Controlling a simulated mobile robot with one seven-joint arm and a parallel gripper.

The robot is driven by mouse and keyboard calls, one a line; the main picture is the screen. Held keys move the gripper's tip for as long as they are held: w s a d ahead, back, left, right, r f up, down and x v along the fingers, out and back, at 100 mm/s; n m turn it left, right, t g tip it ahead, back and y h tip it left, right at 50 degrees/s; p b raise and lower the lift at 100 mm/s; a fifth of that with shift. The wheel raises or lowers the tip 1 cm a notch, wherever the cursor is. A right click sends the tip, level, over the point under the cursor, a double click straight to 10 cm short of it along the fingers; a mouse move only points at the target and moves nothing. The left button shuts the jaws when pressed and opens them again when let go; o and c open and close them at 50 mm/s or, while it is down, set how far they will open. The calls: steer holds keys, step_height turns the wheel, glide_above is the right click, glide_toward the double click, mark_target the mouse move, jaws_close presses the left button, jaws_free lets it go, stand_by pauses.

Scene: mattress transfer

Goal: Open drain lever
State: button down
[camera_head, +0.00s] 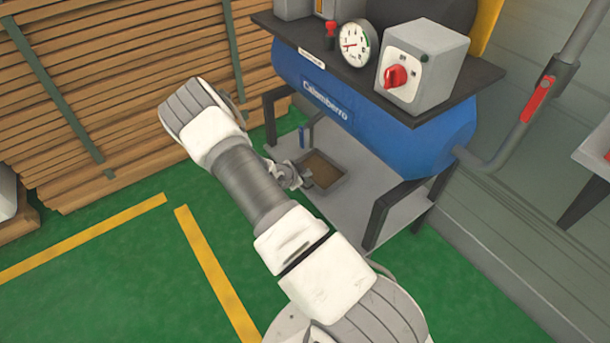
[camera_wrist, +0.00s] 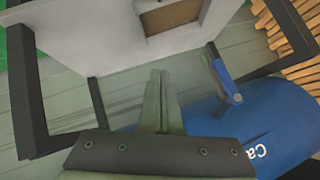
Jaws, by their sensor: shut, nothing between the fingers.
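The drain lever (camera_wrist: 228,82) is a thin blue handle by the underside of the blue tank, right of my fingertips in the wrist view. In the head view my gripper (camera_head: 304,180) is partly hidden by my arm, low under the tank's left end.
The blue tank (camera_head: 370,118) stands on dark legs above a grey base plate (camera_head: 385,190) with a brown-bottomed tray (camera_head: 338,190). A gauge (camera_head: 354,44) and a red-knobbed box (camera_head: 425,65) sit on top. Stacked planks (camera_head: 80,100) stand left. Green floor is clear in front.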

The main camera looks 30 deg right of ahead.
steer(key=shift+s+a, duration=0.65)
steer(key=shift+s, duration=0.1)
